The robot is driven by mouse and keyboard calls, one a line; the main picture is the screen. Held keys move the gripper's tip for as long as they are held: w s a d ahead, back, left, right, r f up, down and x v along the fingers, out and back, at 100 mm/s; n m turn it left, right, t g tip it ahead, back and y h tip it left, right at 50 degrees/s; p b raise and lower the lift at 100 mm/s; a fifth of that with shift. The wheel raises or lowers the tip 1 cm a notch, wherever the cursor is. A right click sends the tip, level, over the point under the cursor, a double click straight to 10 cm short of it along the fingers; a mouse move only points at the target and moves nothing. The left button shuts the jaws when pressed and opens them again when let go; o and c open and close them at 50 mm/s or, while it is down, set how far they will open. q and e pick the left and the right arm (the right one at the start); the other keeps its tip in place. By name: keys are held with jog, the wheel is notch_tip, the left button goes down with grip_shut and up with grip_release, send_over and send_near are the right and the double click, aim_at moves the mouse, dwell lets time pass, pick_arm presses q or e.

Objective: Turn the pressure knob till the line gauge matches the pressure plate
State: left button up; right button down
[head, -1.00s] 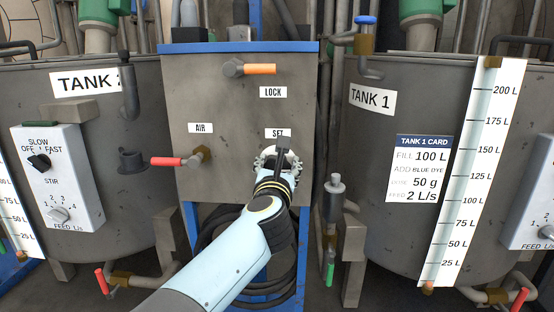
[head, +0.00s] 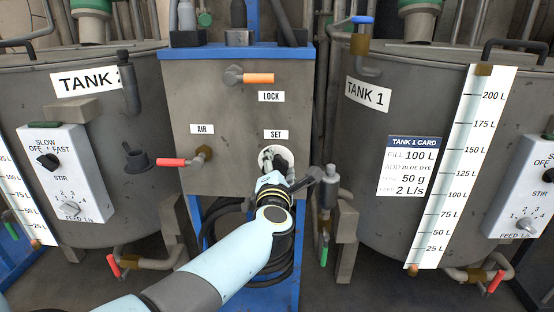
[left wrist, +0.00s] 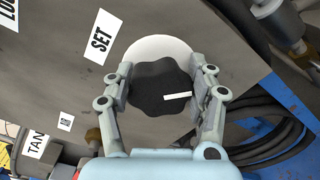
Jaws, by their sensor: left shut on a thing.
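The pressure knob (left wrist: 157,88) is black and lobed, with a white pointer mark, and sits on a white round disc (left wrist: 150,46) below the SET label (head: 275,134) of the grey cabinet (head: 235,112). My left gripper (left wrist: 162,76) has one finger on each side of the knob and is shut on it. In the left wrist view the white mark points toward the right finger. In the head view my left gripper (head: 276,166) covers most of the knob. I cannot make out the line gauge or the pressure plate. My right gripper is not in view.
A red AIR handle (head: 171,162) sticks out left of the knob, and an orange LOCK handle (head: 258,78) is above. Tank 1 (head: 362,140) with its level scale stands right, tank 2 (head: 100,110) left. Dark hose coils (head: 222,235) hang below the cabinet.

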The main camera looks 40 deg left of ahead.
pick_arm(q)
jog(key=shift+m, duration=0.5)
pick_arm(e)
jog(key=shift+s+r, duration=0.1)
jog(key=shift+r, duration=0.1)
pick_arm(q)
jog(key=shift+f, duration=0.1)
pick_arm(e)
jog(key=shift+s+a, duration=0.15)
pick_arm(q)
jog(key=o, duration=1.2)
jog(key=shift+c, duration=0.2)
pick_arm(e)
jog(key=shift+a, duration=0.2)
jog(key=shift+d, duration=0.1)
pick_arm(q)
jog(key=shift+s+d, duration=0.2)
jog(key=shift+s, duration=0.05)
jog(key=v, duration=1.1)
jog(key=shift+s, duration=0.25)
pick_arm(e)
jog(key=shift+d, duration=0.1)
